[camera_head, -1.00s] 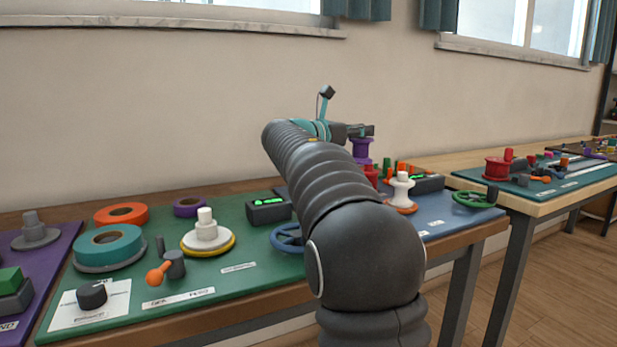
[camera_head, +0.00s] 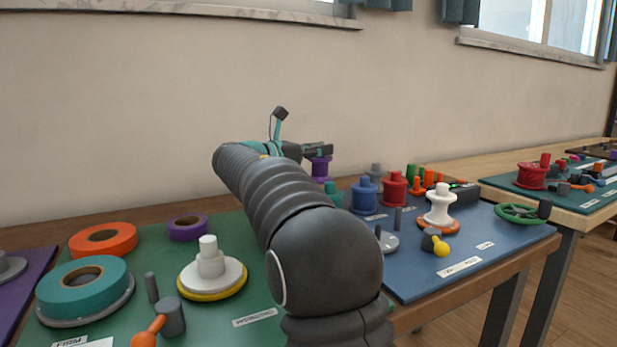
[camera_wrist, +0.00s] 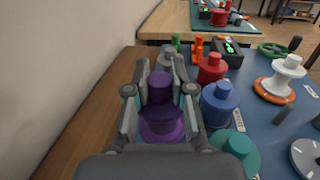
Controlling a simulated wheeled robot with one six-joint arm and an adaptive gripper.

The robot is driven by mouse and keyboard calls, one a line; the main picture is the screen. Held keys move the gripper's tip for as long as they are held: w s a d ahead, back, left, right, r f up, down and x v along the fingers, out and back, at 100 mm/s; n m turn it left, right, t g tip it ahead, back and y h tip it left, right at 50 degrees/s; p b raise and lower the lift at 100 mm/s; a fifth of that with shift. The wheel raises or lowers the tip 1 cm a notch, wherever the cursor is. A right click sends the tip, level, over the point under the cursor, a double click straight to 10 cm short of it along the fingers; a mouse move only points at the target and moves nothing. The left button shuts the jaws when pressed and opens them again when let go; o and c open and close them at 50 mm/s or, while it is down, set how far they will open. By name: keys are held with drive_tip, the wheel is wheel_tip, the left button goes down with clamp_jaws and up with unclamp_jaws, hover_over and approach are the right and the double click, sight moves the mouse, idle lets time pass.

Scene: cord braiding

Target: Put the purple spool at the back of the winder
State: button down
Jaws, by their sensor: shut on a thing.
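The purple spool (camera_head: 320,168) hangs between the jaws of my gripper (camera_head: 318,150) above the blue mat's back left corner. In the wrist view the spool (camera_wrist: 161,120) stands upright between the two fingers. My gripper is shut on it. It is left of a row of teal, blue and red spools. A white spool-shaped piece (camera_head: 438,205) on an orange disc stands on the blue mat (camera_head: 430,275), with a yellow-knobbed crank (camera_head: 436,242) in front. I cannot tell for certain which part is the winder. The spool's underside is hidden in the head view.
A blue spool (camera_wrist: 218,103), a red spool (camera_wrist: 211,68) and a teal spool (camera_wrist: 236,150) stand close to the right of my gripper. A grey spool (camera_head: 376,172) is behind them. The wall is close behind the table. Bare wood (camera_wrist: 85,120) lies left in the wrist view.

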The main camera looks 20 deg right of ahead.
drive_tip(key=shift+w+a+f+b, duration=0.15)
drive_tip(key=shift+a+f, duration=0.3)
drive_tip(key=shift+f, duration=0.5)
drive_tip(key=shift+w+a+f+b, duration=0.1)
drive_tip(key=shift+a+f+b, duration=0.1)
drive_tip(key=shift+a+f, duration=0.55)
drive_tip(key=shift+w+a+f+b, duration=0.1)
drive_tip(key=shift+a+f+b, duration=0.1)
drive_tip(key=shift+f, duration=0.95)
drive_tip(key=shift+f, duration=0.1)
drive_tip(key=c, duration=1)
unclamp_jaws()
